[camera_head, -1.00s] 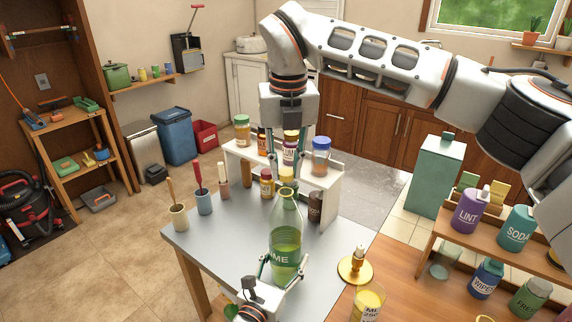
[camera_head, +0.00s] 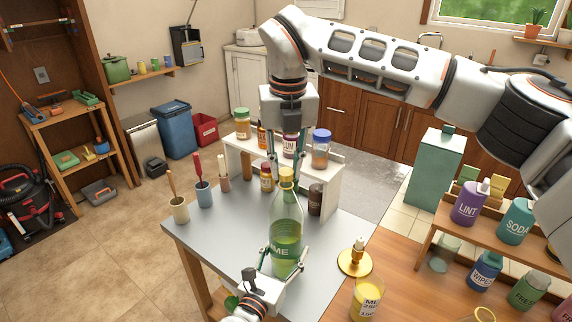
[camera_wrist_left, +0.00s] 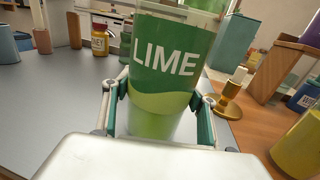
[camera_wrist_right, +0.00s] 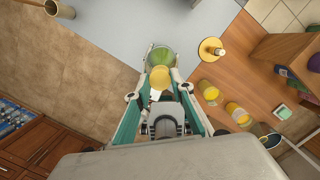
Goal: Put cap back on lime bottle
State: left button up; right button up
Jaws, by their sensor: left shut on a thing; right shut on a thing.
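The lime bottle (camera_head: 286,228), clear with green liquid and a green label, stands upright on the grey table (camera_head: 225,262). My left gripper (camera_head: 284,258) is shut around its lower body; the left wrist view also shows the bottle (camera_wrist_left: 165,60) between the fingers. My right gripper (camera_head: 287,168) points down from above, shut on the yellow cap (camera_head: 287,174). The cap is right at the bottle's mouth; I cannot tell whether they touch. In the right wrist view the cap (camera_wrist_right: 160,78) partly overlaps the green bottle (camera_wrist_right: 160,57).
A white riser (camera_head: 325,172) with several jars stands close behind the bottle. Utensil cups (camera_head: 179,209) are at the left. The table's front left is clear.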

jog(key=shift+f, duration=0.55)
